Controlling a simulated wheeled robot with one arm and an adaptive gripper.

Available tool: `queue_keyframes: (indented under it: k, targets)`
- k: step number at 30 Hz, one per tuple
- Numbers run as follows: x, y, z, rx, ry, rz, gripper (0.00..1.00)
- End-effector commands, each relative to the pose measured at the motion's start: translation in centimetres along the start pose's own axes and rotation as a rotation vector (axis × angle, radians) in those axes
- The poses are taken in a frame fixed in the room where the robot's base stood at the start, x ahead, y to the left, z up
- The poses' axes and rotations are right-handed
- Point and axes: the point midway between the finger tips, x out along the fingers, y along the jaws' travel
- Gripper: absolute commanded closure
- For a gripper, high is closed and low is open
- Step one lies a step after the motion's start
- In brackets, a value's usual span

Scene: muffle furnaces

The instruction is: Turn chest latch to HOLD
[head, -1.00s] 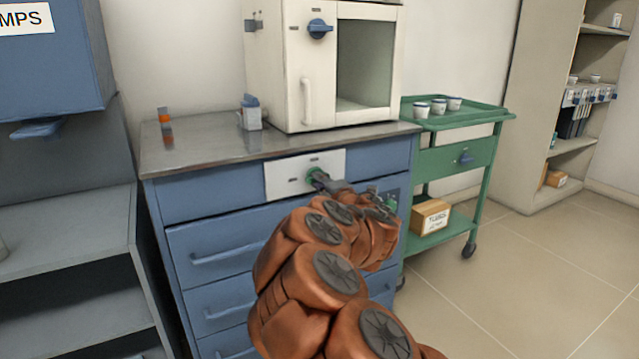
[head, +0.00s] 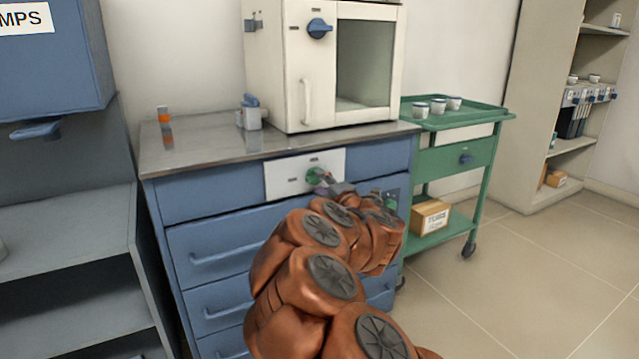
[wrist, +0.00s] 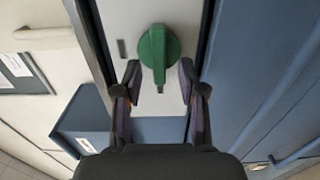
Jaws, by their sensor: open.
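The chest latch is a green knob (head: 315,176) on a white panel (head: 285,180) at the top of the blue drawer chest (head: 222,245). In the wrist view the green knob (wrist: 158,50) has a round base with a raised grip bar along the picture's vertical. My gripper (wrist: 160,82) is open, its two dark fingers on either side of the bar's lower end. I cannot tell whether they touch it. In the head view my gripper (head: 326,184) is small and partly hides the knob. The panel's small marks are too small to read.
A white furnace (head: 310,90) with a blue latch stands on the chest top. A small blue-and-grey item (head: 250,113) and an orange-topped one (head: 164,122) stand left of it. A green cart (head: 445,165) with several cups stands right. Floor at right is clear.

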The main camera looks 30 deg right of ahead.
Motion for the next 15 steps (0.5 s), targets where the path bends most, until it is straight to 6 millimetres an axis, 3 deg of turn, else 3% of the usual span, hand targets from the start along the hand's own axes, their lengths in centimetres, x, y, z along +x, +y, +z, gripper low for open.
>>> queue_keyframes:
  k: [15]
  targets:
    - [-5.7,0.0,-0.1,-0.002,0.0,0.001,0.59]
